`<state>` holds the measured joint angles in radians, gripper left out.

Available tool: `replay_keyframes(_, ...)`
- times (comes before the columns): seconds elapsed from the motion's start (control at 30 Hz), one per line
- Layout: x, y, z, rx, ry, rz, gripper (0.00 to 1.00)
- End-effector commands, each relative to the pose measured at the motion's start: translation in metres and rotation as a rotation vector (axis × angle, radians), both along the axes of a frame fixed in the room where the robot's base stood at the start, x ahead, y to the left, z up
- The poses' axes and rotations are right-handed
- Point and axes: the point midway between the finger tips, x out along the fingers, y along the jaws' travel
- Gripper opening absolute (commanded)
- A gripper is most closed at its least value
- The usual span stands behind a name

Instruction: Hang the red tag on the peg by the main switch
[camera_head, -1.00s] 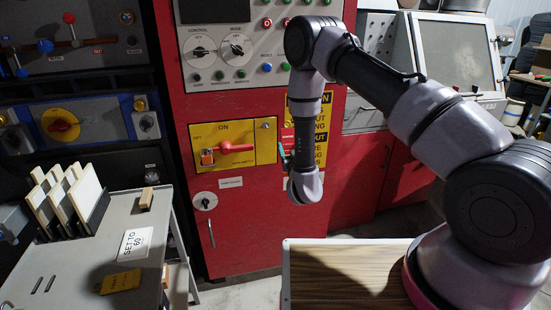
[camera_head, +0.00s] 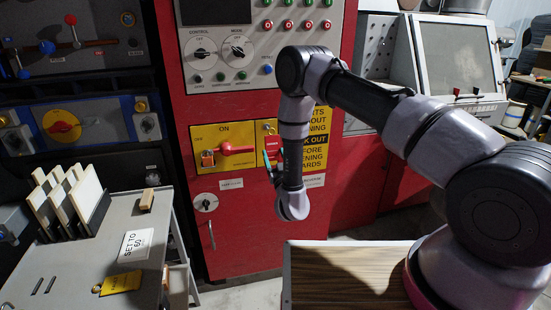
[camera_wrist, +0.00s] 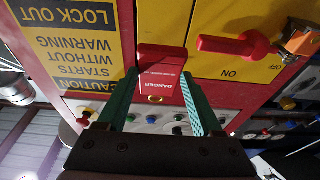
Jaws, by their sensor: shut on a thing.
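The red tag (camera_head: 272,145) is held in my gripper (camera_head: 270,160), in front of the right end of the yellow switch panel (camera_head: 208,133). In the wrist view the tag (camera_wrist: 162,75) sits between the teal fingers of my gripper (camera_wrist: 160,85), its printing upside down, with a brass-coloured ring at its edge. The main switch (camera_head: 237,149) is a red handle left of the tag; it also shows in the wrist view (camera_wrist: 230,45). A small peg (camera_head: 269,127) shows just above the tag in the head view. I cannot tell whether the tag touches it.
A grey cart (camera_head: 75,265) at left carries upright boards (camera_head: 88,197), a white "SET TO 60" card (camera_head: 135,244) and a yellow tag (camera_head: 122,282). A wood-topped table (camera_head: 340,275) stands in front. A lockout sign (camera_head: 317,140) is right of the tag.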

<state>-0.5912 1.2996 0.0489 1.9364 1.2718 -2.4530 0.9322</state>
Motion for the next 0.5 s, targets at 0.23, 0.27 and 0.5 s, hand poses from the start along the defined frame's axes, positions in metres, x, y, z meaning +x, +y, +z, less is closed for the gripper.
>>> replay_keyframes(0.23,0.015,0.004,-0.001,0.000,0.000,0.001,0.15)
replay_keyframes(0.27,0.017,0.005,-0.001,0.000,-0.001,0.000,0.15)
replay_keyframes(0.5,0.030,0.009,-0.003,0.001,0.000,0.001,0.15)
